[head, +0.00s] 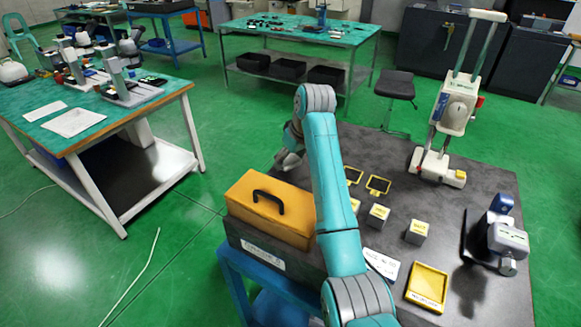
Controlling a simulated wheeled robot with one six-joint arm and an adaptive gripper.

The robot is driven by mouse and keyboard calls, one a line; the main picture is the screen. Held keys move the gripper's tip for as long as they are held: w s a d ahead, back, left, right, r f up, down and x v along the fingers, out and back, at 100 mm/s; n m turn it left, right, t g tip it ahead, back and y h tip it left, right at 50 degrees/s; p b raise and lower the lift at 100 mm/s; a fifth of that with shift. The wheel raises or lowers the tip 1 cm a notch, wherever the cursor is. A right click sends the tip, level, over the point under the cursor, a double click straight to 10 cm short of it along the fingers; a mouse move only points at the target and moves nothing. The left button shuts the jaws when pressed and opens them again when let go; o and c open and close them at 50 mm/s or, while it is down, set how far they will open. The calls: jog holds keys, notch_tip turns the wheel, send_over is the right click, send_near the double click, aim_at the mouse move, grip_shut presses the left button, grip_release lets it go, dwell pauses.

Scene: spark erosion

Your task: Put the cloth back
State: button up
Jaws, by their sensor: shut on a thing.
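My gripper (287,161) is at the far left edge of the dark table, left of my upright arm link and behind the orange case. It is small and partly hidden by my arm. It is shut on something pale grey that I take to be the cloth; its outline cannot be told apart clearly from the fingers. A yellow tray (427,287) with a label on its front lies at the near right of the table. I see no other cloth on the table.
The dark table (488,182) holds an orange case (268,207) with a black handle, small pale blocks (378,215), yellow square frames (378,185), a white card (382,264), a tall white stand (452,110) and a blue-grey device (500,238). Green floor lies beyond.

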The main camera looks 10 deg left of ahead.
aim_at(293, 161)
jog(key=shift+f, duration=1.6)
jog(key=shift+f, duration=0.1)
jog(key=o, duration=1.1)
